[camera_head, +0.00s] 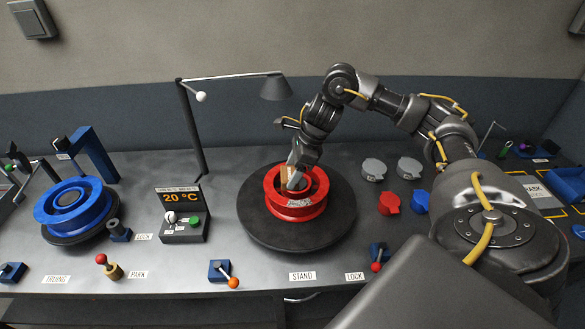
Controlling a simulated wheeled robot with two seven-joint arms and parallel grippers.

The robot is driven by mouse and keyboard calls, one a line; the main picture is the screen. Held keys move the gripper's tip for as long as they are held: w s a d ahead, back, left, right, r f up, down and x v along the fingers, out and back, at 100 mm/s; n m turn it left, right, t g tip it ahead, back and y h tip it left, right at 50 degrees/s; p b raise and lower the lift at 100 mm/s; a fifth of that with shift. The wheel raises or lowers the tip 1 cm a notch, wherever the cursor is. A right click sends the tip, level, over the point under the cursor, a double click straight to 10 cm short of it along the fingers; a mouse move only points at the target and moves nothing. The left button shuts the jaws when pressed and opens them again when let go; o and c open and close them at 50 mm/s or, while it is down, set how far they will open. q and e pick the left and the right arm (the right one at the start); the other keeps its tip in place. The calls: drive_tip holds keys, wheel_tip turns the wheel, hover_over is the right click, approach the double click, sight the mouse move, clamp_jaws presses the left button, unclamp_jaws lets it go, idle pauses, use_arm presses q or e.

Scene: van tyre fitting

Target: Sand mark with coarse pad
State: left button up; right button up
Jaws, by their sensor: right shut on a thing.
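A red wheel rim (277,209) lies flat on the round black stand (262,231) at the middle of the bench. My right gripper (294,182) reaches down over the rim's open centre. It is shut on a small tan block (285,174), which looks like the pad; its grit cannot be told. The gripper and block partly hide the rim's inside, and I cannot tell whether the block touches the rim. A pale, speckled patch (300,202) shows on the rim's front; I cannot tell whether it is the mark or a label. My left gripper is not in view.
A blue rim (58,211) sits on the truing fixture at left. A display box reading 20 °C (183,214) and a lamp (276,88) stand nearby. Grey caps (373,169), a red cap (389,203) and levers (232,282) surround the stand.

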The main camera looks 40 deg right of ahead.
drive_tip(key=shift+f+b, duration=2.1)
drive_tip(key=shift+f, duration=0.35)
drive_tip(key=shift+r, duration=0.1)
